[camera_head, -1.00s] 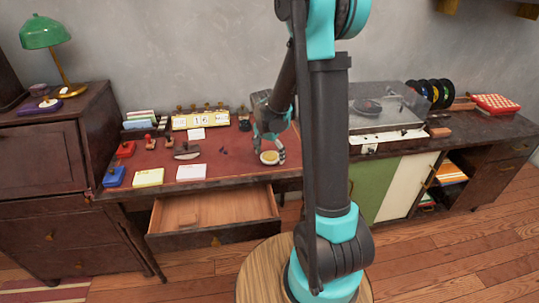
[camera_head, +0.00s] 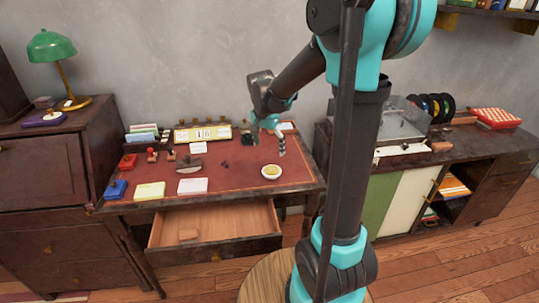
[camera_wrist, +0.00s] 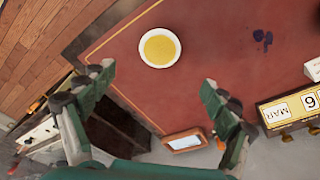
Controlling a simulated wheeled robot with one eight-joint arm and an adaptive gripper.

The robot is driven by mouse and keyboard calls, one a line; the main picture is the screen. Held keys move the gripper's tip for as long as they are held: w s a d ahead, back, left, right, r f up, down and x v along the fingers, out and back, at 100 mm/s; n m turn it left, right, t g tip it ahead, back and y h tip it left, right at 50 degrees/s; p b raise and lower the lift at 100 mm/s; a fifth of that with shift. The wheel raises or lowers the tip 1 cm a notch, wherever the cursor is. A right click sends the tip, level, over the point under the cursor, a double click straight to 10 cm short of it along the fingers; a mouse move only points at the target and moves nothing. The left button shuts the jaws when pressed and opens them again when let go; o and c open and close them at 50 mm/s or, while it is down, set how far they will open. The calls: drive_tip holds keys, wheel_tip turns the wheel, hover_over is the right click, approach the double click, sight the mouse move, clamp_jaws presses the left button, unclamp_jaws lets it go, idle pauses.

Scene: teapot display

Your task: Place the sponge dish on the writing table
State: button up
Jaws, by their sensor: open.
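The sponge dish (camera_head: 271,172) is a small white round dish with a yellow sponge in it. It rests upright on the red top of the writing table (camera_head: 235,178), near its right front. In the wrist view the dish (camera_wrist: 160,48) lies beyond my open fingers, with nothing touching it. My gripper (camera_head: 268,125) is open and empty, above and behind the dish. Its two spread fingers also show in the wrist view (camera_wrist: 158,85).
The table's drawer (camera_head: 215,228) is pulled open at the front. A calendar (camera_head: 203,134), stamps, a blue pad (camera_head: 116,189) and note pads (camera_head: 193,186) stand on the left and back. A cabinet with a record player (camera_head: 400,140) is on the right.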

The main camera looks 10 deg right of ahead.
drive_tip(key=s+d+f+n+t, duration=0.1)
drive_tip(key=s+f+n, duration=0.3)
drive_tip(key=s, duration=0.6)
drive_tip(key=s+d+f+n+t+y, duration=0.1)
drive_tip(key=s+d+f+n, duration=0.3)
drive_tip(key=s, duration=0.6)
drive_tip(key=shift+s+d+n+t, duration=0.2)
drive_tip(key=shift+s+n+t, duration=0.2)
drive_tip(key=shift+n+t, duration=0.1)
